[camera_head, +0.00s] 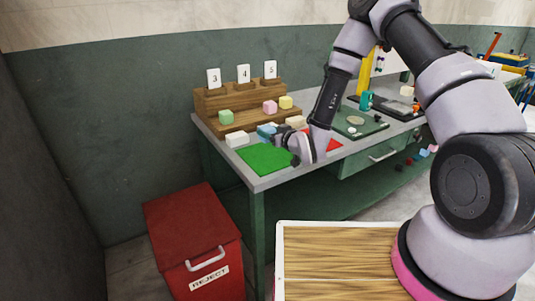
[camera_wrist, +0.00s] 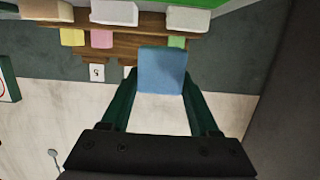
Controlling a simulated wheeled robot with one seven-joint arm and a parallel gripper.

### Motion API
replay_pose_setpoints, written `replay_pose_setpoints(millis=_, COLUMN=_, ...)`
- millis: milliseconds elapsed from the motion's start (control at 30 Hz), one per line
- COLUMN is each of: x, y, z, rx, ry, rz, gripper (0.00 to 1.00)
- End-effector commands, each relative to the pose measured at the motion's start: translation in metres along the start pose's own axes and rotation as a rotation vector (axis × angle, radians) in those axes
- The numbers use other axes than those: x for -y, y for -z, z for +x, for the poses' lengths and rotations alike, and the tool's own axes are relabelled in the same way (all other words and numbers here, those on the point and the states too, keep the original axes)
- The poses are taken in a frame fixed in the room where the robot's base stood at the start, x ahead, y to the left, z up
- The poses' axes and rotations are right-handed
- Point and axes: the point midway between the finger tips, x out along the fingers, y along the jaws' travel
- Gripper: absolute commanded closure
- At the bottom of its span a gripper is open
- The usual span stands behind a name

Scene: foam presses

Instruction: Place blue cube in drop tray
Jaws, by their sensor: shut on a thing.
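The blue cube (camera_wrist: 162,72) is between the fingertips of my gripper (camera_wrist: 161,92) in the wrist view. In the head view the blue cube (camera_head: 266,130) shows at the end of my gripper (camera_head: 277,136), above the workbench near the green mat (camera_head: 263,159) and in front of the wooden stand. My gripper is shut on it. The cube's underside is hidden. No label marks a drop tray, so I cannot tell which surface it is.
The wooden stand (camera_head: 246,117) carries cards 3, 4 and 5 with green, pink and yellow cubes. White blocks (camera_head: 237,139) lie in front of it. A red reject bin (camera_head: 195,240) stands on the floor.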

Motion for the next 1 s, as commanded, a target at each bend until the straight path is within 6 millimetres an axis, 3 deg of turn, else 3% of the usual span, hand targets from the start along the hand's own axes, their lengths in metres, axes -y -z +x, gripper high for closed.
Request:
replay_pose_setpoints(millis=100, x=0.0, y=-0.019, z=0.004, rx=0.001, ry=0.0, rz=0.0, gripper=0.91)
replay_pose_setpoints(millis=267, x=0.0, y=-0.029, z=0.006, rx=-0.001, ry=0.0, rz=0.0, gripper=0.91)
replay_pose_setpoints(millis=500, x=-0.001, y=-0.062, z=0.013, rx=0.0, ry=-0.001, rz=0.001, gripper=0.91)
replay_pose_setpoints(millis=900, x=-0.001, y=-0.069, z=0.014, rx=-0.001, ry=-0.001, rz=0.001, gripper=0.91)
replay_pose_setpoints(millis=933, x=-0.001, y=-0.068, z=0.014, rx=-0.001, ry=-0.001, rz=0.0, gripper=0.27)
replay_pose_setpoints(millis=1000, x=-0.001, y=-0.068, z=0.014, rx=-0.001, ry=-0.001, rz=0.0, gripper=0.09)
